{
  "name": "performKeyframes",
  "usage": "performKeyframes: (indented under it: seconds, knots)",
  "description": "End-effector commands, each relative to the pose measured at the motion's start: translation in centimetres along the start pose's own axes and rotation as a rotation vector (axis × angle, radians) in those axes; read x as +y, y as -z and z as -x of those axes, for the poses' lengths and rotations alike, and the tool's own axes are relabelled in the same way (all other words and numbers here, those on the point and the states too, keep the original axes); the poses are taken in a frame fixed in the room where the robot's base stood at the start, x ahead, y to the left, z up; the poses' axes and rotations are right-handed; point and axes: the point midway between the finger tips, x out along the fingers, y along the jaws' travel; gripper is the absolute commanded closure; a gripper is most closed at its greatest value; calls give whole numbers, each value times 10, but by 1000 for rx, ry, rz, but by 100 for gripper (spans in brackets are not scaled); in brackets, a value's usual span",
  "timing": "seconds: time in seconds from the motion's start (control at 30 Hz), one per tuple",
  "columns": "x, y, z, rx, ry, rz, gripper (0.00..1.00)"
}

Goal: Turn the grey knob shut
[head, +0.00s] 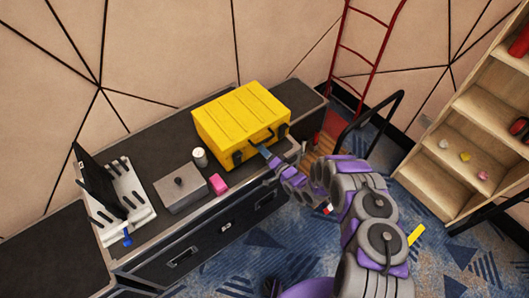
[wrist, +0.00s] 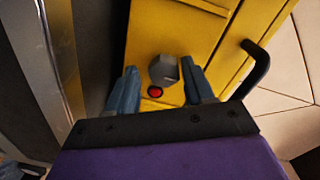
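In the wrist view a grey knob (wrist: 164,70) sits on the face of the yellow case (wrist: 188,25). A small red button (wrist: 155,91) is just below it. My gripper (wrist: 165,82) is open, with one blue-grey finger on each side of the knob. I cannot tell whether either finger touches it. In the head view the yellow case (head: 240,115) stands on the dark bench. My gripper (head: 267,154) is at its front face, near the handle. The knob is hidden there.
The dark bench (head: 140,155) also bears a grey box (head: 180,194) with a dark knob on top, a pink block (head: 218,184), a white cup (head: 200,157) and a white rack (head: 118,200). A red ladder (head: 365,55) stands behind. Wooden shelves (head: 470,125) are at right.

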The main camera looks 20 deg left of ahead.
Motion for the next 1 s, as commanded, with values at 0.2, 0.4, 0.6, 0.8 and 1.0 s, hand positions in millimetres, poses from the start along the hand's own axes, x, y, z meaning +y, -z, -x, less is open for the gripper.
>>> performKeyframes:
  seconds: [0.2, 0.4, 0.6, 0.8, 1.0]
  knots:
    - [-2, -1, 0, -2, 3, 2, 39]
    - [-2, -1, 4, -3, 2, 2, 39]
    - [-2, -1, 31, -2, -1, 0, 39]
    - [0, -1, 77, -2, -3, -2, 39]
    - [0, 0, 122, 0, -4, -3, 39]
